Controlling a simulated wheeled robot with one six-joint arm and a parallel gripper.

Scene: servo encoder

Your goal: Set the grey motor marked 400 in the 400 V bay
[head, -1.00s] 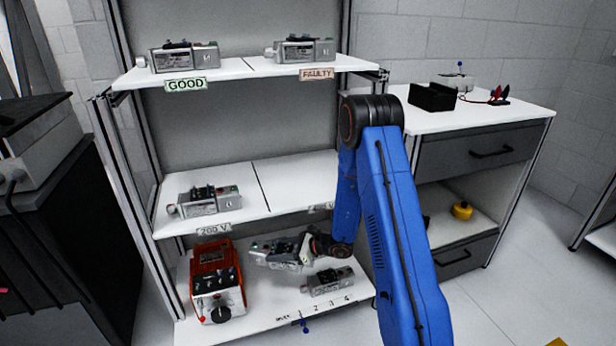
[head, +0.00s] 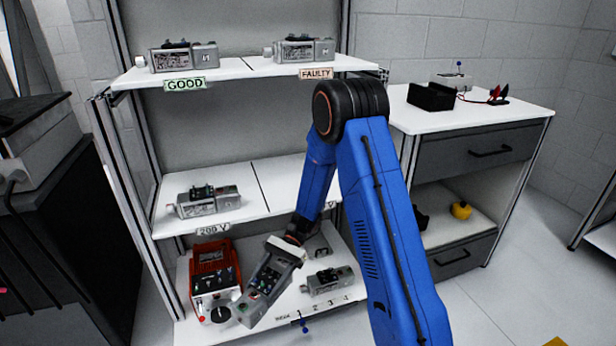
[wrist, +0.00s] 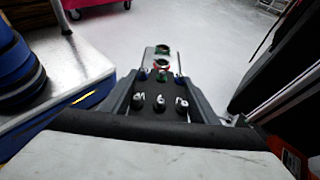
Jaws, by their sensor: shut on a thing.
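My gripper (head: 287,250) is shut on a grey motor (head: 262,290) and holds it tilted, in front of the bottom shelf. In the wrist view the motor (wrist: 160,104) lies between the jaws, its dark terminals up. I cannot read a 400 mark on it. The middle shelf has a left bay labelled 200 V (head: 213,230) with a grey motor (head: 208,201) in it. The right bay (head: 285,180) beside it looks bare where it shows; my arm hides part of it and nearly all of its label.
Another grey motor (head: 328,281) and an orange tester (head: 212,275) stand on the bottom shelf. Motors sit on the top shelf above GOOD (head: 185,84) and FAULTY (head: 316,73). A drawer bench (head: 480,125) with a black box (head: 432,97) stands right.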

